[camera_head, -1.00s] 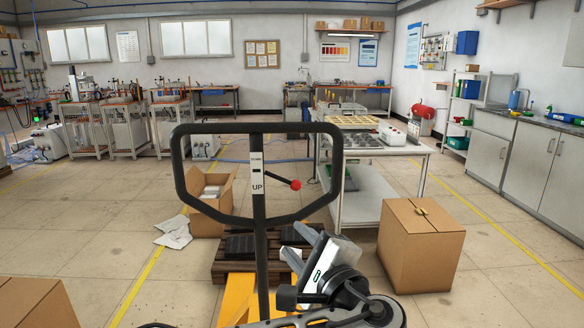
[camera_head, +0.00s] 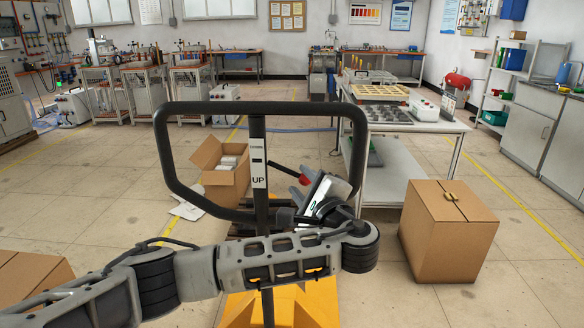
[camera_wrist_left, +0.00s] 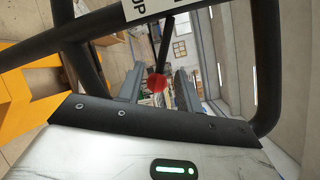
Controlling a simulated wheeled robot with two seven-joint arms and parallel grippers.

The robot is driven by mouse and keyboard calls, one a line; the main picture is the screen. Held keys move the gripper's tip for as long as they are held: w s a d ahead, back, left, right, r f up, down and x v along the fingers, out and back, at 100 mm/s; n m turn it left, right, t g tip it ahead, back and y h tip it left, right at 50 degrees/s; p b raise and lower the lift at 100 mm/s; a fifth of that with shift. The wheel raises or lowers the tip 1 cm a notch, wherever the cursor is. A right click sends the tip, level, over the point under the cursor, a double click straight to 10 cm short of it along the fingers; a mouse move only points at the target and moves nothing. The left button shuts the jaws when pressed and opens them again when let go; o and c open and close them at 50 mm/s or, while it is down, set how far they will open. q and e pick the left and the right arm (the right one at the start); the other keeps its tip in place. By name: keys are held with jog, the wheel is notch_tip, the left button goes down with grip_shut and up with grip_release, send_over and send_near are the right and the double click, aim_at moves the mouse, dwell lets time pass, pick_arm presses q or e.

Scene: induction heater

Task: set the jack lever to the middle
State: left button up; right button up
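The jack's black loop handle (camera_head: 258,108) stands in front of me, with a white label reading UP on its post. The jack lever's red knob (camera_head: 304,180) is right of the post, inside the loop. The lever's dark rod (camera_wrist_left: 166,50) shows in the left wrist view, running from the labelled post to the red knob (camera_wrist_left: 157,83). My left gripper (camera_head: 299,184) is open, its grey fingers on either side of the knob as seen. My right gripper is out of view.
The yellow jack body (camera_head: 290,305) is below my left arm. An open carton (camera_head: 222,172) stands behind on the left, a closed carton (camera_head: 447,232) on the right. A work table (camera_head: 392,125) stands behind the handle. The loop handle surrounds the lever area closely.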

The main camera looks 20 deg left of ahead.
aim_at(296, 176)
pick_arm(q)
jog(key=x, duration=0.6)
jog(key=shift+w+a+p, duration=0.1)
jog(key=shift+w+p, duration=0.05)
jog(key=shift+p, duration=0.15)
jog(key=shift+c, duration=0.2)
